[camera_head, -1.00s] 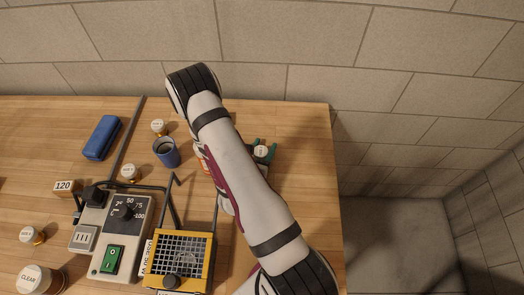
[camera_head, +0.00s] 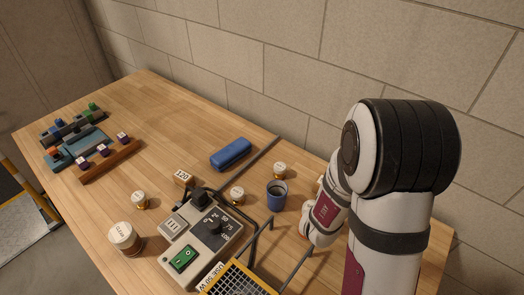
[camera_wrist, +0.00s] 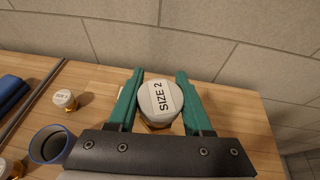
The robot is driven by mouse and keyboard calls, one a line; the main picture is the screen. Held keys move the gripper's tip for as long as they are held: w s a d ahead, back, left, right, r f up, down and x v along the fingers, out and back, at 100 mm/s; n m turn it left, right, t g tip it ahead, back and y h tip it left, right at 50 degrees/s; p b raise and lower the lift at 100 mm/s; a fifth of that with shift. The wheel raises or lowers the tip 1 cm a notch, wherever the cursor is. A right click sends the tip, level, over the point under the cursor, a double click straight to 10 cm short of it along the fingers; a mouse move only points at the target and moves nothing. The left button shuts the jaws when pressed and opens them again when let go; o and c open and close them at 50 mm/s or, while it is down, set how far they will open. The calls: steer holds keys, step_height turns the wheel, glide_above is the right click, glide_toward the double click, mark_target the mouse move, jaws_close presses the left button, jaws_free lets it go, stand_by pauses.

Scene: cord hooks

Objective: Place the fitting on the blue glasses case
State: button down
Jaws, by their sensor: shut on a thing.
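The blue glasses case (camera_head: 230,153) lies closed on the wooden table beside the back wall. Its edge also shows at the far left of the wrist view (camera_wrist: 10,92). In the wrist view my gripper (camera_wrist: 160,95) has its green fingers shut on a fitting (camera_wrist: 160,98) with a white cap marked SIZE 2 and a brass-coloured base. The cap faces the camera. Whether the fitting touches the table is unclear. In the head view my arm hides the gripper and the held fitting. The gripper is well to the right of the case.
A blue cup (camera_head: 276,195) and capped fittings (camera_head: 279,170) (camera_head: 237,194) stand between my arm and the case. A dark rod (camera_head: 262,151) lies right of the case. A soldering station (camera_head: 200,240) with a yellow-framed stand (camera_head: 238,281) is in front.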

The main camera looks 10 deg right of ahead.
steer(key=w+a+r+n+t+y, duration=0.2)
steer(key=a+r+n+y, duration=0.25)
steer(key=r, duration=0.25)
steer(key=w+a+r+n+t+y, duration=0.1)
steer(key=w+a+r+n+y, duration=0.25)
steer(key=a+r, duration=0.3)
steer(key=n+g+y, duration=0.2)
steer(key=n+y, duration=0.4)
steer(key=y, duration=0.1)
glide_above(214, 154)
steer(key=f, duration=2)
steer(key=shift+s+d+f, duration=0.1)
steer(key=shift+d+f, duration=0.05)
steer(key=shift+d, duration=0.1)
steer(key=f, duration=0.4)
steer(key=shift+a+f, duration=0.1)
steer(key=shift+a, duration=0.1)
steer(key=shift+f, duration=0.15)
